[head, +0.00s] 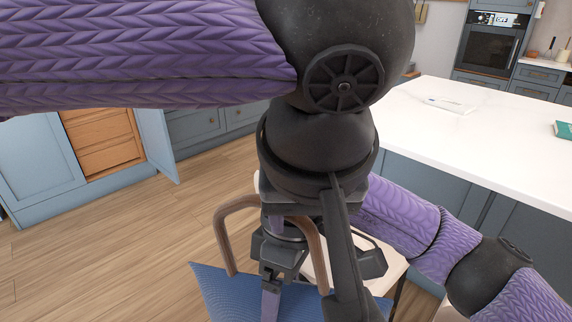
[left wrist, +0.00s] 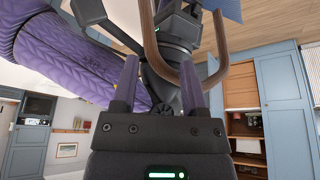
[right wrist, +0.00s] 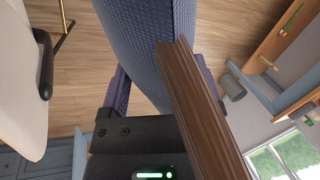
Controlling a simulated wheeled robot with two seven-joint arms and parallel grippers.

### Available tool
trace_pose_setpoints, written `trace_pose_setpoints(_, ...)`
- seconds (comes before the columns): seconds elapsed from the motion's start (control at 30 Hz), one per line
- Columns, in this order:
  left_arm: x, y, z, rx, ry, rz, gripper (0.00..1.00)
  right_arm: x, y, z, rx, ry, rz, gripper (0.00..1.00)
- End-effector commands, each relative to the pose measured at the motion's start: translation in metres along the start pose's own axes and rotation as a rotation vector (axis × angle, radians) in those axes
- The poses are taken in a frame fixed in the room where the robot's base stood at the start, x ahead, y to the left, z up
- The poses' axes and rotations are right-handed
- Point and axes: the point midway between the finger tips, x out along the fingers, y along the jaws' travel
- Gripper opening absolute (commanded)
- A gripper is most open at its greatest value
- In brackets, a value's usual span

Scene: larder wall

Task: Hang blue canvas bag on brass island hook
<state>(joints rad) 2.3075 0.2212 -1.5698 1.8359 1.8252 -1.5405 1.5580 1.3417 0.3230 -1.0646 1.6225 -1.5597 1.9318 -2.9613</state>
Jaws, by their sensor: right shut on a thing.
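The blue canvas bag (head: 220,288) hangs low at the bottom of the head view, with stiff brown handles (head: 224,232). The bag's blue side (right wrist: 150,40) and a brown handle (right wrist: 190,95) fill the middle of the right wrist view. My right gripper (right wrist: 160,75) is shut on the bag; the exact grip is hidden. I cannot make out the brass hook.
The kitchen island (head: 490,140) with a white top stands at the right. A cream seat (head: 385,252) is close behind the bag, and shows in the right wrist view (right wrist: 22,90). An open blue cabinet (head: 45,165) is at the left. Wooden floor (head: 120,250) there is clear.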

Motion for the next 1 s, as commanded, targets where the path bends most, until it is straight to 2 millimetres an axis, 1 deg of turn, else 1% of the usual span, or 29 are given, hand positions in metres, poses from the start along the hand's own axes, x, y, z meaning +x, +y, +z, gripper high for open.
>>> trace_pose_setpoints(0.03, -0.0006, 0.0006, -0.0004, 0.001, 0.002, 0.003, 0.35, -0.0008, -0.0007, -0.0004, -0.002, 0.001, 0.000, 0.00)
trace_pose_setpoints(0.2, -0.0009, 0.0012, -0.0006, 0.001, 0.003, 0.006, 0.00, -0.0006, -0.0011, -0.0006, -0.003, 0.001, 0.000, 0.00)
trace_pose_setpoints(1.0, -0.0023, 0.0027, -0.0022, 0.001, 0.011, 0.013, 0.00, 0.0009, -0.0030, -0.0015, -0.009, -0.002, 0.000, 0.00)
